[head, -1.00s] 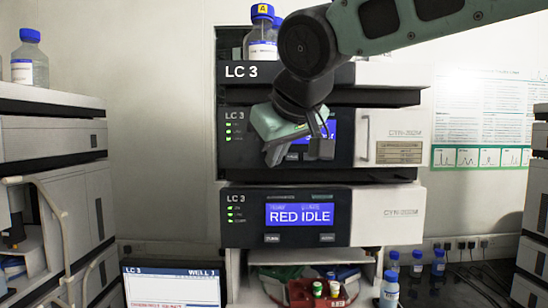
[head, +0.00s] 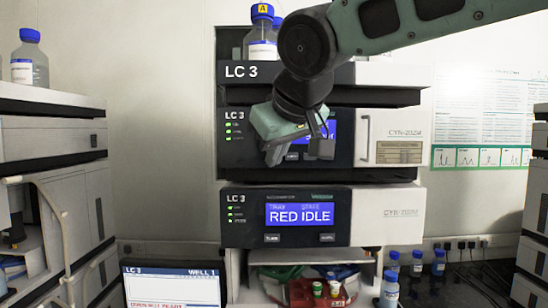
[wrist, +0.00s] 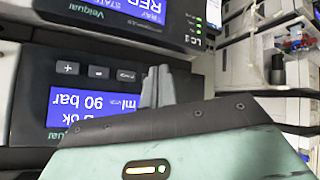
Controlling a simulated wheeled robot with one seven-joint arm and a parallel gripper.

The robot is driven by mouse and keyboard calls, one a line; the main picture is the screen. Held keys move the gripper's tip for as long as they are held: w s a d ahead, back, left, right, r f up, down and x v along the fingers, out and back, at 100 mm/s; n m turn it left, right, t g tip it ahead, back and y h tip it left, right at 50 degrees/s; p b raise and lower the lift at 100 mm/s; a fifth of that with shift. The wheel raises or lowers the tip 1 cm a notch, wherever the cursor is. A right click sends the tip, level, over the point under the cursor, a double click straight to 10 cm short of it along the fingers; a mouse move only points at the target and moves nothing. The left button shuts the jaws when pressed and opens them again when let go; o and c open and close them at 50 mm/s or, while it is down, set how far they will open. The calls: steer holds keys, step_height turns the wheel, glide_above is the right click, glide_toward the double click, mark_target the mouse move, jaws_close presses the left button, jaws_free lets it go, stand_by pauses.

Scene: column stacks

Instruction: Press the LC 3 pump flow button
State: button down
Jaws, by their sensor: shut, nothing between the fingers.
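The upper LC 3 module (head: 234,150) carries a blue display (head: 331,128) that my wrist and gripper partly cover in the head view. In the wrist view, which is upside down, this blue display (wrist: 92,106) shows "90 bar". A row of small buttons lies beside it: a plus button (wrist: 68,68), a minus button (wrist: 98,72) and a labelled flow button (wrist: 127,75). My gripper (wrist: 157,88) is shut and empty, its tips in front of the panel close beside the flow button. I cannot tell whether they touch the panel.
Below is another LC 3 module (head: 400,228) reading "RED IDLE". Bottles (head: 262,40) stand on top of the stack. A monitor (head: 172,285) is at the lower left. Other stacks flank both sides (head: 50,150). Vials and blue-capped bottles (head: 389,290) sit below.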

stand_by(0.5)
steer(key=shift+w, duration=0.4)
steer(key=shift+w, duration=0.45)
stand_by(0.5)
stand_by(0.3)
steer(key=shift+s+b, duration=0.35)
steer(key=shift+s, duration=0.5)
steer(key=shift+s, duration=0.1)
steer(key=s+b, duration=0.2)
steer(key=s, duration=0.2)
steer(key=shift+s+a, duration=0.1)
steer(key=shift+s, duration=0.3)
